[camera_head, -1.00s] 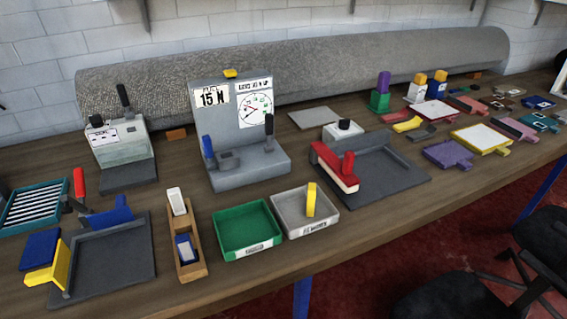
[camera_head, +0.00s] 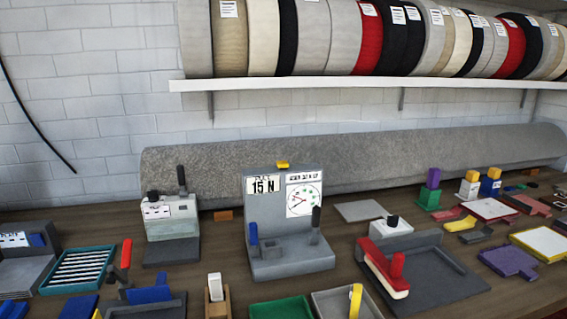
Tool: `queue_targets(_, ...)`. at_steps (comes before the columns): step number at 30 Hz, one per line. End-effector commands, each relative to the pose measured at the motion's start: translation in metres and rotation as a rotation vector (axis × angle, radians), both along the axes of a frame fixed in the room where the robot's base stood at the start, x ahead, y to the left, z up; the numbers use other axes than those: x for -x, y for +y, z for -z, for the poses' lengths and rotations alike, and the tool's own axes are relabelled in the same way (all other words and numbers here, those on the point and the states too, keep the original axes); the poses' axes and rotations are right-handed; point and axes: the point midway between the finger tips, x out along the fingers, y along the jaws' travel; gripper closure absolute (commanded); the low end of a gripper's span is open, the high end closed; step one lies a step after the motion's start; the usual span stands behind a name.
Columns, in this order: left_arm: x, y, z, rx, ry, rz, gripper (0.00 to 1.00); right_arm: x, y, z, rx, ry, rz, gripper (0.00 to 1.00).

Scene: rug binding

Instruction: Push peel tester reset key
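The peel tester (camera_head: 282,222) is a grey machine with an upright back panel on the wooden bench, near the middle of the head view. Its panel bears a "15 N" label (camera_head: 263,185) and a round dial (camera_head: 303,200). A small yellow key (camera_head: 282,164) sits on its top edge, perhaps the reset key. A blue lever (camera_head: 253,234) stands at its left and a black lever (camera_head: 315,217) at its right. Neither of my grippers shows in the view.
A grey rolled rug (camera_head: 380,160) lies behind the tester, below a shelf (camera_head: 350,84) of binding rolls. A grey machine with a black lever (camera_head: 171,216) stands to the left. A red-handled tool (camera_head: 385,268) lies to the right, trays (camera_head: 280,310) in front.

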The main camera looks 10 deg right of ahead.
Motion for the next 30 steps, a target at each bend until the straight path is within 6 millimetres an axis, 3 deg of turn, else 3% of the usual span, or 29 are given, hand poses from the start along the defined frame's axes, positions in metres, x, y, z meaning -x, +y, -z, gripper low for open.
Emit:
queue_targets(2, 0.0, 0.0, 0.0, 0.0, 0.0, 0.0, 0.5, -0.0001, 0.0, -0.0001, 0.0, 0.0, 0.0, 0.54)
queue_targets(14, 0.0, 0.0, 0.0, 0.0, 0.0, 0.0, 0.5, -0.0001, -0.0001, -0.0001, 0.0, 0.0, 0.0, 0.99)
queue_targets(30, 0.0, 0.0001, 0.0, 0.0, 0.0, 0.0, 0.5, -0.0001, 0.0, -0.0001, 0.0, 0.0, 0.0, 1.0)
